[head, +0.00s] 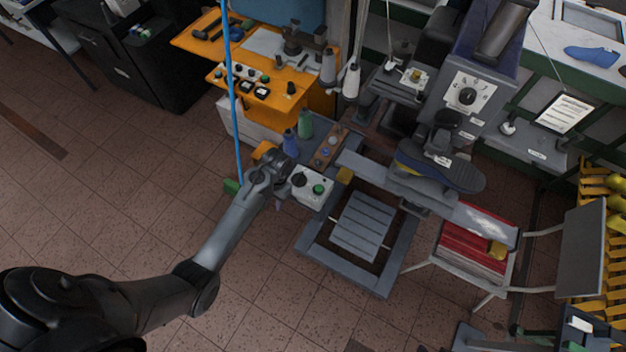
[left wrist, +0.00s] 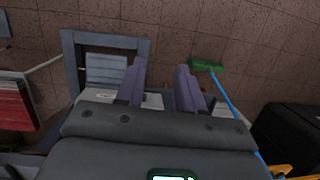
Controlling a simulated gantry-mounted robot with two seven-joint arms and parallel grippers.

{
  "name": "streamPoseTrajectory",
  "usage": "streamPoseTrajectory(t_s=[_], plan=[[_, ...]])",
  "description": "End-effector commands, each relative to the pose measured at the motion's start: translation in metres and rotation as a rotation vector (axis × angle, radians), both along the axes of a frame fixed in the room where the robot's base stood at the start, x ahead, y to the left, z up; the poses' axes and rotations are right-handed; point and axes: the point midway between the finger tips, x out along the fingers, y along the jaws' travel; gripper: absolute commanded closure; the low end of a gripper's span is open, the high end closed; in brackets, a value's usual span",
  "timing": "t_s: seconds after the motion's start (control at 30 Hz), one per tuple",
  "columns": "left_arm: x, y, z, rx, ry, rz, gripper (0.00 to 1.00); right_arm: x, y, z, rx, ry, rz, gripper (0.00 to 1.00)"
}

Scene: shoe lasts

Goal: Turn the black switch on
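A white control box (head: 312,188) stands beside the pedal machine in the head view. It has a round black switch (head: 299,180) on its left and a green button (head: 319,188) to the right. My left gripper (head: 281,175) is at the left edge of the box, close to the black switch; I cannot tell whether they touch. In the left wrist view my left gripper (left wrist: 160,84) has its two purple fingers apart with a gap between them. Part of the white box (left wrist: 152,101) shows behind the fingers; the switch is hidden there. My right gripper is not in view.
A blue pole (head: 234,100) with a green foot stands left of my left gripper. Bottles (head: 305,124) and an orange bench (head: 290,82) are behind the box. A grey pedal frame (head: 345,270) lies in front. Another black knob (head: 466,96) sits on the machine's dial plate.

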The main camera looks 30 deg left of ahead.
Motion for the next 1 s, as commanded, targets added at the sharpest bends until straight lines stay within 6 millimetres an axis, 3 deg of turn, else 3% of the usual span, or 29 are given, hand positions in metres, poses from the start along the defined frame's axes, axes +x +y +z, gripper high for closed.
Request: streamPoseTrajectory(t_s=[0.03, 0.2, 0.3, 0.43, 0.57, 1.0], plan=[[0.028, 0.001, 0.006, -0.013, -0.032, 0.013, 0.63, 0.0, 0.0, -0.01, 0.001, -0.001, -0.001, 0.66], [0.093, 0.004, 0.048, -0.033, -0.142, 0.034, 0.63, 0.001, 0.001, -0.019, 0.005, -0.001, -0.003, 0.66], [0.115, 0.003, 0.069, -0.035, -0.19, 0.034, 0.63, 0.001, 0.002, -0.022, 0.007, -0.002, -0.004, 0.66], [0.127, 0.003, 0.078, -0.035, -0.217, 0.033, 0.63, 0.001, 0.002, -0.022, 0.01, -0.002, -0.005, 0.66], [0.129, 0.003, 0.068, -0.035, -0.219, 0.033, 0.63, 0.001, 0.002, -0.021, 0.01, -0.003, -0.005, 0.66], [0.128, 0.003, 0.0, -0.034, -0.219, 0.033, 0.63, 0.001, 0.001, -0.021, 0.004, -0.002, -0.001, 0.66]])
